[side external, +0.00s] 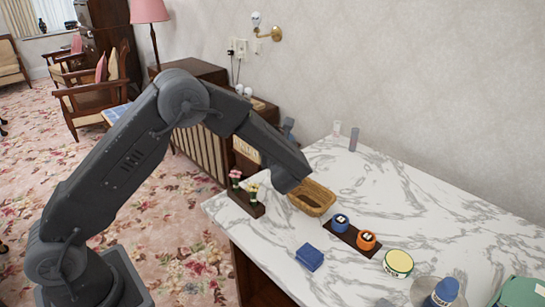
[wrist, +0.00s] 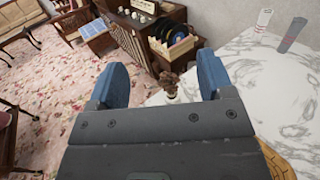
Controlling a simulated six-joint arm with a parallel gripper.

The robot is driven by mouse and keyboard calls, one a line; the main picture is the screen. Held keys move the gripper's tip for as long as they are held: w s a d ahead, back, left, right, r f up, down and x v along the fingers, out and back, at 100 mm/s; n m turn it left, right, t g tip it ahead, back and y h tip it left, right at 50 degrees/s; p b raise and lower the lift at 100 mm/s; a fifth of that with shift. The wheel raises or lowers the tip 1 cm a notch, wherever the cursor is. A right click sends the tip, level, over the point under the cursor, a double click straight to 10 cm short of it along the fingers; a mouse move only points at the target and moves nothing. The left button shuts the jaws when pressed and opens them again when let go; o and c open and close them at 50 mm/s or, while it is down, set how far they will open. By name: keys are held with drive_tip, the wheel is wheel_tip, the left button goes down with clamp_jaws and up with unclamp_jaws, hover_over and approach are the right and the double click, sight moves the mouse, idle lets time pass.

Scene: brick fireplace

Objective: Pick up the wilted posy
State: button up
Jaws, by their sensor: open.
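The wilted posy (wrist: 171,82) is a small brown bunch with a pale base. In the wrist view it shows beyond my gripper's palm, in the gap between the fingers, near the marble counter's edge. My gripper (wrist: 163,64) is open, its two blue fingers apart with nothing held between them. In the side view the wilted posy cannot be made out; my arm's end is over that part of the counter. A pink posy (side external: 235,175) and a pale yellow posy (side external: 252,188) stand in a dark wooden holder (side external: 245,203) at the counter's left edge.
A wicker basket (side external: 312,198) sits right beside my arm's end. A dark tray (side external: 349,238) holds blue and orange round items. A blue block (side external: 310,257) lies in front. Two slim upright items (side external: 354,139) stand at the back. The marble counter (side external: 420,205) is clear toward the back right.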

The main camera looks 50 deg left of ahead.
wheel_tip(320, 180, down, 7)
drive_tip(key=x, duration=0.7)
drive_tip(key=shift+w+a+f, duration=0.1)
drive_tip(key=shift+a, duration=0.1)
drive_tip(key=shift+c, duration=0.2)
drive_tip(key=c, duration=1)
drive_tip(key=shift+o, duration=0.2)
